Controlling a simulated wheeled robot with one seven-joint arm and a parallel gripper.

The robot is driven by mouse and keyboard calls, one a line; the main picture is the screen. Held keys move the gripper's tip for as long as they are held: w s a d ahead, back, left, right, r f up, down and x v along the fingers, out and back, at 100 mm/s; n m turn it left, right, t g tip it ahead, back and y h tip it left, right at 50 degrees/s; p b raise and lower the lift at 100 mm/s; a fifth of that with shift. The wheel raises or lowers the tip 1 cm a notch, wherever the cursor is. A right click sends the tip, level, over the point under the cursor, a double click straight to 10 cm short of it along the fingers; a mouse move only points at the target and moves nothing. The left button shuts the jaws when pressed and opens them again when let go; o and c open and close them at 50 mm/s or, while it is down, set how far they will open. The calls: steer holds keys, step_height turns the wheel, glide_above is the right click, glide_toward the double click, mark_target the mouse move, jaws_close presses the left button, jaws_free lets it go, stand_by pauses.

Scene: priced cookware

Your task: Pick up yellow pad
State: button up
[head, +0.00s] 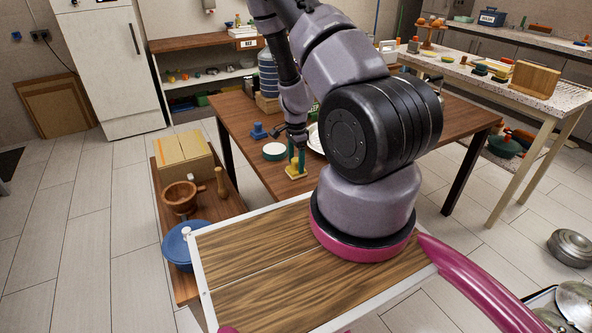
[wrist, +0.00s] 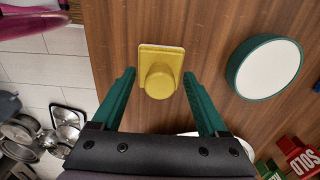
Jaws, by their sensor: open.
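The yellow pad (wrist: 147,49) is a flat, roughly square plate with a round knob on top. It lies on the brown wooden table (wrist: 214,20), upper middle in the wrist view. My gripper (wrist: 157,80) has two green fingers, open, one on each side of the pad's near part, with nothing held. In the head view the yellow pad (head: 294,173) is at the table's near edge, right under my gripper (head: 297,150). Whether the fingers touch it cannot be told.
A round green-rimmed white dish (wrist: 268,67) lies right of the pad; a blue knobbed object (head: 259,131) stands behind it. A red SOLD block (wrist: 297,155) is at lower right. A plate partly shows behind my gripper. The table's edge is close on the left in the wrist view.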

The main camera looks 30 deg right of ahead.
mark_target(296, 159)
steer(key=shift+f, duration=0.1)
jaws_close()
step_height(296, 159, up, 10)
steer(key=shift+r, duration=0.1)
steer(key=c, duration=0.6)
jaws_free()
steer(key=shift+c, duration=0.2)
steer(key=c, duration=0.6)
